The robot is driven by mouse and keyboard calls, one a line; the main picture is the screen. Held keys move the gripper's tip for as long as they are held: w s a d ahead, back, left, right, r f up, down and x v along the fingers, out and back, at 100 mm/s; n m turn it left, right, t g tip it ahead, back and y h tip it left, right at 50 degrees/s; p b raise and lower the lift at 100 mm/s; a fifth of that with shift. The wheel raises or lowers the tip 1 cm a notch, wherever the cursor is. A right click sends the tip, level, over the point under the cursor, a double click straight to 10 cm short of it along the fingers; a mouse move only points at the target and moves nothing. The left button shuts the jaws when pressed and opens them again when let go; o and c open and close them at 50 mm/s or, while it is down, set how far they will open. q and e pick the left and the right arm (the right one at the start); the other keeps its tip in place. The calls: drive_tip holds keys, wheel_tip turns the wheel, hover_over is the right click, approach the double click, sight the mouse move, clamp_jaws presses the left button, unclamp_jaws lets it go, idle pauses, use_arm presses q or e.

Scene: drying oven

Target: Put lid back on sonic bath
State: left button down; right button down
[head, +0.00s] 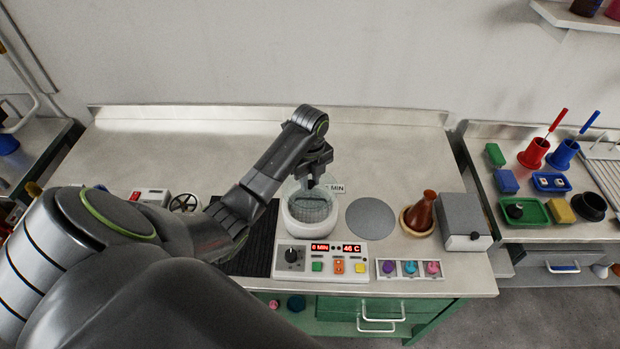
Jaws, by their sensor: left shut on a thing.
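The sonic bath (291,229) is a round white tub behind a control panel (320,262) reading 6 MIN and 46 C. A grey mesh basket (313,210) shows inside its open top. A flat grey disc (371,218), which looks like the lid, lies on the bench just right of the bath. My left gripper (314,182) points down over the bath and is shut on what looks like the basket's upper part; the fingertips and grip are small and partly hidden. My right gripper is not in view.
A brown flask (420,212) on a round stand and a grey box (464,221) stand right of the disc. A rack with coloured knobs (411,268) lies in front. A dark mat (253,247) lies left of the bath. The bench behind is clear.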

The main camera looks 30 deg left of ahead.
use_arm(q)
drive_tip(key=shift+f+b, duration=2.05)
drive_tip(key=shift+b, duration=0.25)
wheel_tip(320, 180, down, 2)
drive_tip(key=shift+b, duration=0.3)
drive_tip(key=shift+r+p, duration=0.1)
drive_tip(key=shift+p, duration=0.3)
drive_tip(key=shift+f+p, duration=0.2)
drive_tip(key=shift+p, duration=0.85)
idle(0.5)
idle(0.3)
drive_tip(key=c, duration=0.7)
unclamp_jaws()
drive_tip(key=shift+o, duration=0.2)
